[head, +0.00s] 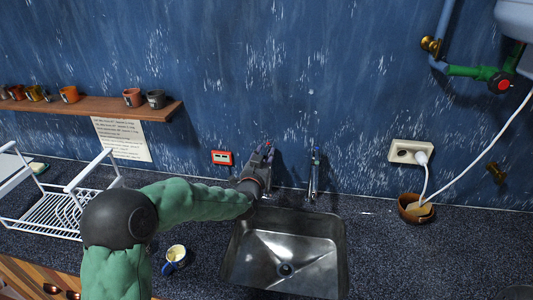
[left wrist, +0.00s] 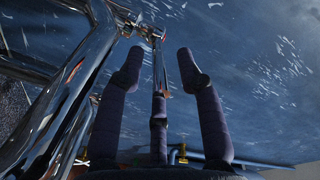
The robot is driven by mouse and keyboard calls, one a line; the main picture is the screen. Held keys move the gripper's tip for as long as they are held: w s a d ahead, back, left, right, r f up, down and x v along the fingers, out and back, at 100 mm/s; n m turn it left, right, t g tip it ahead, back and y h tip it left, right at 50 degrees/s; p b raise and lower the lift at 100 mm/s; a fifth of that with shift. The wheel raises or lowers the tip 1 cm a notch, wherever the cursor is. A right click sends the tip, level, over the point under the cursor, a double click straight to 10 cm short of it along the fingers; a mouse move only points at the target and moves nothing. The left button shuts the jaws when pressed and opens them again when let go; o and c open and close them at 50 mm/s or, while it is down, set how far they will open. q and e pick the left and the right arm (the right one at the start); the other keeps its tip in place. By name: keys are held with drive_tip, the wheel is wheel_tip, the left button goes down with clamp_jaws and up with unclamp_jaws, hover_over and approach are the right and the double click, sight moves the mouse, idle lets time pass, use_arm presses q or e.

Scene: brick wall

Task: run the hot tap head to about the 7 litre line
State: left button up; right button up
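A chrome tap (head: 314,175) stands upright at the back edge of the steel sink (head: 240,255), against the blue wall. My left gripper (head: 266,147) is raised at the wall just left of this tap, apart from it in the head view. In the left wrist view my left gripper (left wrist: 158,62) has its dark fingers spread, with no object clearly held. Shiny chrome pipework (left wrist: 75,90) passes close beside the fingers on the left. Whether a finger touches it, I cannot tell. Any tap head behind the gripper is hidden in the head view. No litre line is readable. My right gripper is not in view.
A red-framed display (head: 222,158) is on the wall. A white dish rack (head: 60,210) is further left. A brown bowl (head: 415,208) and socket (head: 410,152) are right. The right counter is mostly clear.

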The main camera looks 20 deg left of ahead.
use_arm(q)
drive_tip(key=shift+w+a, duration=0.25)
drive_tip(key=shift+w, duration=1.05)
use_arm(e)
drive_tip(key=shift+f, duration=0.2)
use_arm(q)
clamp_jaws()
